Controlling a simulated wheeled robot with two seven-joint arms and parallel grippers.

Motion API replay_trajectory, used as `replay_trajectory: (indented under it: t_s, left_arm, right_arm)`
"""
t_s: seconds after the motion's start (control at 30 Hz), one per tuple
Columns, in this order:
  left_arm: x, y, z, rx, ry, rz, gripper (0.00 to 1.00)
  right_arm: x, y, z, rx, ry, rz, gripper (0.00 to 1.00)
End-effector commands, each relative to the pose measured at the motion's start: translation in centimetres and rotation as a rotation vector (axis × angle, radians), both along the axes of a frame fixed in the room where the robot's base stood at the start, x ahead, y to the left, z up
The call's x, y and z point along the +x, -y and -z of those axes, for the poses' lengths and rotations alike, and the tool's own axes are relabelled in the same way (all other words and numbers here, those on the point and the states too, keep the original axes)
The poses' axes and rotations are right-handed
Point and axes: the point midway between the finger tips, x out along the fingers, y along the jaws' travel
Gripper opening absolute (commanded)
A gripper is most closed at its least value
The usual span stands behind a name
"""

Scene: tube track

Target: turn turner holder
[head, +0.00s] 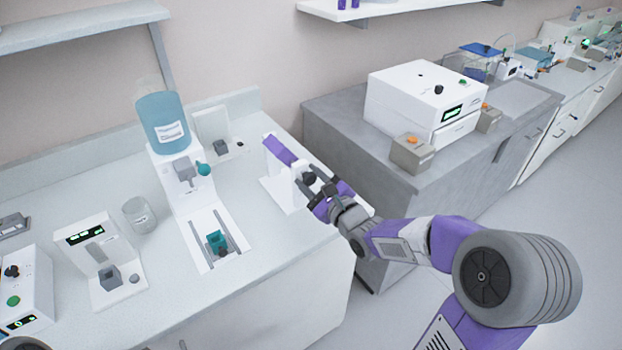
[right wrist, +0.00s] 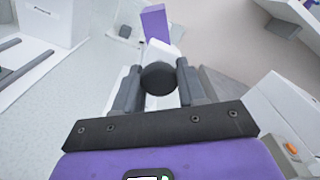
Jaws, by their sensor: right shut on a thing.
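The turner holder is a white stand (head: 288,193) with a purple upper part (head: 279,149) and a dark round knob (head: 309,178). It stands near the right end of the white counter. My right gripper (head: 318,186) is at the knob. In the right wrist view the knob (right wrist: 159,78) sits between the two fingers of my right gripper (right wrist: 159,88), which is shut on it. The purple part (right wrist: 155,22) rises behind the knob there. My left gripper is not in view.
A blue-liquid bottle (head: 163,122) on a white dispenser stands left of the holder. A beaker (head: 139,215) and white devices (head: 102,260) are further left. A grey counter with a white machine (head: 425,98) and small grey box (head: 411,153) is at right.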

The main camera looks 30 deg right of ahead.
Motion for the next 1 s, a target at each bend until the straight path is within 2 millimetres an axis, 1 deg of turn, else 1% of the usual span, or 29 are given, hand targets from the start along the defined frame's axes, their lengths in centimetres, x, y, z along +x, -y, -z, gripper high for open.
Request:
replay_trajectory:
  t_s: [0.03, 0.4, 0.93, 0.97, 1.0]
  left_arm:
    - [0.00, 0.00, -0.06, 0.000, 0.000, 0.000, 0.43]
    - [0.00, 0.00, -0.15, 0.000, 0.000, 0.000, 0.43]
    - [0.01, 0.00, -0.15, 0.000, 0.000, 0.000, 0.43]
    - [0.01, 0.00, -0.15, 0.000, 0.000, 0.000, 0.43]
    - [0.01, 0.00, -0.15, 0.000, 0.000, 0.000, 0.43]
  right_arm:
    - [0.07, 0.20, -0.32, 0.016, 0.007, 0.005, 0.10]
    - [0.05, 0.17, -0.24, 0.091, 0.000, 0.005, 0.10]
    - [0.04, 0.14, -0.16, 0.104, -0.003, 0.004, 0.10]
    - [0.04, 0.14, -0.15, 0.104, -0.004, 0.004, 0.45]
    - [0.04, 0.14, -0.13, 0.103, -0.004, 0.004, 0.51]
